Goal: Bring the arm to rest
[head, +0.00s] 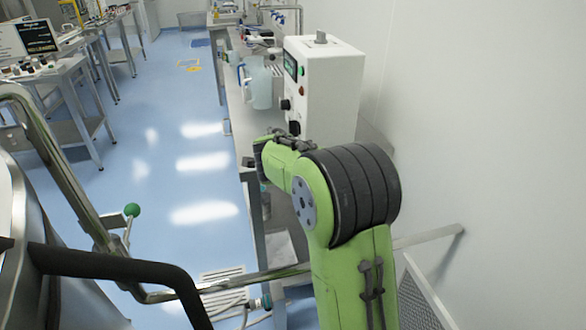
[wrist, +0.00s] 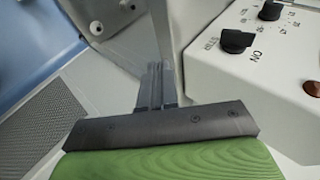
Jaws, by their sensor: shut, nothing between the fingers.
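My green arm (head: 355,215) rises from the bottom right of the head view and bends away towards the metal bench. Its far end is hidden behind the arm's own links, so my gripper does not show clearly there. In the wrist view my gripper (wrist: 157,75) has its two dark fingers together, with nothing between them. The fingers are beside the white control box with black knobs (wrist: 225,75), and I see a gap between them and the box.
The white control box (head: 330,90) stands on the metal bench (head: 238,120) against the right wall. A metal rail with a green knob (head: 131,210) crosses the lower left. Blue floor (head: 170,130) is open left of the bench.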

